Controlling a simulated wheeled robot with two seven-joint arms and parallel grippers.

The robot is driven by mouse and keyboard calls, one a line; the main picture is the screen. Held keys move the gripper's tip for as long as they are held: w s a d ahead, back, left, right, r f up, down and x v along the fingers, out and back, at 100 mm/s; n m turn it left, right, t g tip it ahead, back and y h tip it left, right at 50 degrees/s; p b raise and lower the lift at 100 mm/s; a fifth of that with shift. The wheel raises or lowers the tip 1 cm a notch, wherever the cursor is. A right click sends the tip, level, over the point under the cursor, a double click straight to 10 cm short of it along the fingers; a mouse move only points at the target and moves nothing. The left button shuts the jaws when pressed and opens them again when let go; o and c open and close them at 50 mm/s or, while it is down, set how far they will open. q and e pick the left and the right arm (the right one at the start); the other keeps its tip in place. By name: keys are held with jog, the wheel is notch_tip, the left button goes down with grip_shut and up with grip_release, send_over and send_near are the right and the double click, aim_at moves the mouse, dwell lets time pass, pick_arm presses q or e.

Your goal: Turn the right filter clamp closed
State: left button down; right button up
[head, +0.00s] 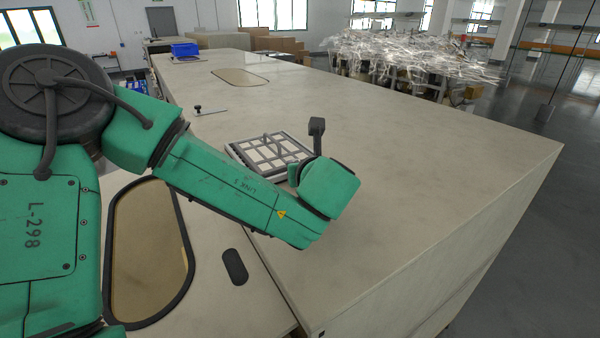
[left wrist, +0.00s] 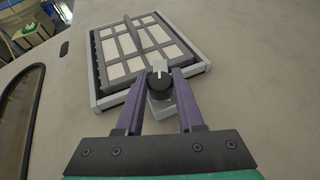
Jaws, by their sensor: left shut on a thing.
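The filter (head: 262,152), a flat panel of pale cells in a grey grid and frame, lies on the bench. It also shows in the left wrist view (left wrist: 103,62). In the head view my left arm hides the gripper and this clamp. My right gripper is out of view.
A small black-knobbed piece with a rod (head: 198,109) stands on the bench left of the filter. A dark-rimmed oval window (head: 150,240) is set in the nearer bench surface. A blue bin (head: 185,50) is far back. The bench right of the filter is clear.

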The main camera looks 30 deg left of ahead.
pick_arm(q)
jog(key=n+g+y+b, duration=0.2)
jog(key=n, duration=0.1)
jog(key=shift+w+f+g, duration=0.1)
jog(key=shift+f+g, duration=0.05)
jog(key=shift+g, duration=0.25)
jog(key=shift+n+g+y, duration=0.4)
jog(key=shift+n+y, duration=0.1)
jog(key=shift+r, duration=0.3)
jog(key=c, duration=0.7)
grip_release()
jog(key=shift+o, duration=0.8)
jog(key=shift+w+a, duration=0.1)
jog(key=shift+a, duration=0.1)
jog(key=shift+w+a+f, duration=0.1)
jog(key=shift+f, duration=0.1)
